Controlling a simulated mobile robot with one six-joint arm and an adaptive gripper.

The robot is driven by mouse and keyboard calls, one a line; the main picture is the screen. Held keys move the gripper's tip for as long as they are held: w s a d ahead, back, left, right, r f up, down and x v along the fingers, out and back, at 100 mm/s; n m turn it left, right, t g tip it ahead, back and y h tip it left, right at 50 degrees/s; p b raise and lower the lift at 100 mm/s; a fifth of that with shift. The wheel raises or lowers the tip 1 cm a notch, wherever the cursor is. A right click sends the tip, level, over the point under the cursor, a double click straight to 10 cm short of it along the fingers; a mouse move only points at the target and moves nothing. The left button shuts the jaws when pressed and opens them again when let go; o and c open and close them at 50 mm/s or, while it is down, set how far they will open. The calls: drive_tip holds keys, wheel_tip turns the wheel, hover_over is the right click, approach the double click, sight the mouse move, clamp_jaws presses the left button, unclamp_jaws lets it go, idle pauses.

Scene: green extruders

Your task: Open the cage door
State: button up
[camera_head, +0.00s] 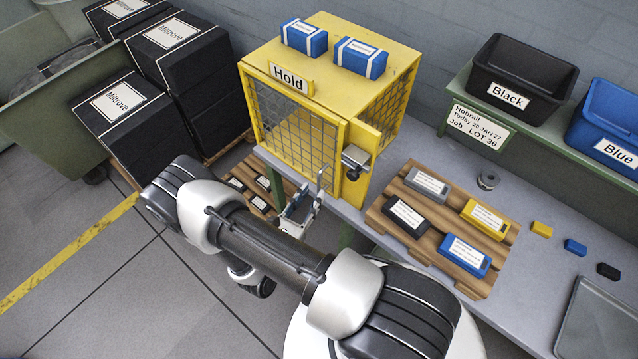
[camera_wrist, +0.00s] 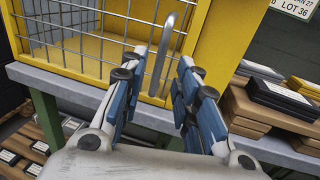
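The yellow cage (camera_head: 335,75) with a "Hold" sign stands on the grey bench. Its mesh door (camera_head: 295,135) faces front-left and looks shut; the mesh also shows in the wrist view (camera_wrist: 75,25). A grey bar handle (camera_wrist: 160,58) stands upright at the door's right side. My gripper (camera_head: 308,190) is in front of the door, low at its right. In the wrist view my gripper (camera_wrist: 163,60) is open, with blue-padded fingers on either side of the handle. I cannot tell whether either finger touches it. A metal latch (camera_head: 355,158) sits on the cage's right front post.
A wooden pallet (camera_head: 390,215) with several labelled boxes lies right of the cage. Two blue-and-white boxes (camera_head: 303,38) (camera_head: 360,57) sit on the cage top. Black "Miltrove" boxes (camera_head: 125,110) stand left. Floor in front is open.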

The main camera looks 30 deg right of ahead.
sight(318, 186)
drive_tip(key=shift+x, duration=2.75)
drive_tip(key=shift+c, duration=0.3)
clamp_jaws()
